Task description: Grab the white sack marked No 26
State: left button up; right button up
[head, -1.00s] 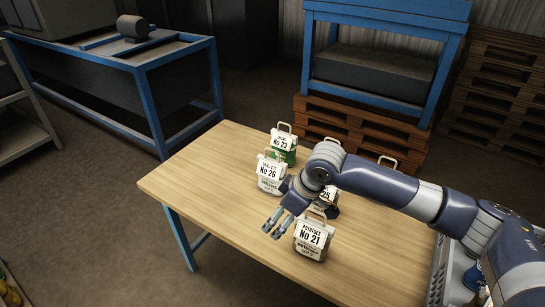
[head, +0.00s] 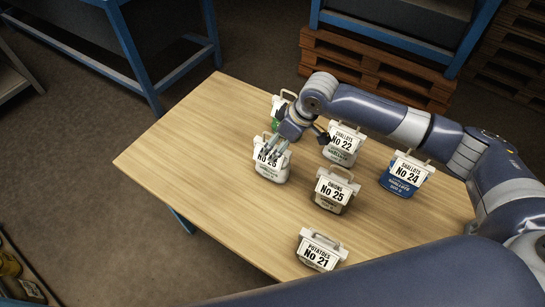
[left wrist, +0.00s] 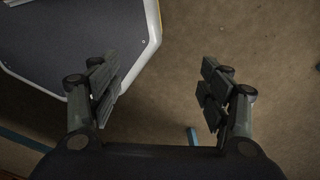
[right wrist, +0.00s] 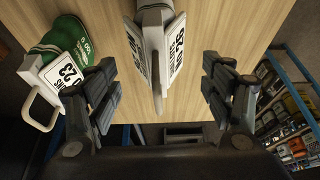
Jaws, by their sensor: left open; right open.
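The white sack marked No 26 (head: 270,172) stands upright on the wooden table, its top and label partly covered by my right gripper (head: 277,150). In the right wrist view the sack (right wrist: 157,28) lies ahead, its handle edge-on and pointing in between the two open fingers (right wrist: 158,95). A gap shows on each side of the handle, and nothing is gripped. My left gripper (left wrist: 158,82) is open and empty over the floor in the left wrist view; it is not seen in the head view.
The green sack No 23 (right wrist: 62,45) stands close beside the right gripper. Sacks No 22 (head: 343,147), No 25 (head: 333,192), No 24 (head: 405,177) and No 21 (head: 319,252) stand to the right and front. The table's left part (head: 190,150) is clear.

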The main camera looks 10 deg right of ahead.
aim_at(275, 146)
jog(key=shift+w+a+f, duration=0.1)
jog(key=shift+w+f, duration=0.05)
jog(key=shift+f, duration=0.25)
jog(key=p+x, duration=0.1)
jog(key=x, duration=0.1)
jog(key=shift+w+f+p, duration=0.15)
jog(key=shift+f+p, duration=0.15)
jog(key=shift+f, duration=0.05)
jog(key=shift+x, duration=1)
jog(key=shift+f, duration=0.45)
jog(key=c, duration=1.7)
pick_arm(q)
jog(key=shift+w+d+r+t, duration=0.15)
jog(key=shift+w+r, duration=0.45)
jog(key=shift+w, duration=0.15)
jog(key=shift+w+d+r+t, duration=0.15)
jog(key=shift+w+r, duration=0.45)
jog(key=shift+w, duration=0.1)
pick_arm(e)
jog(key=shift+w+r, duration=0.1)
grip_shut()
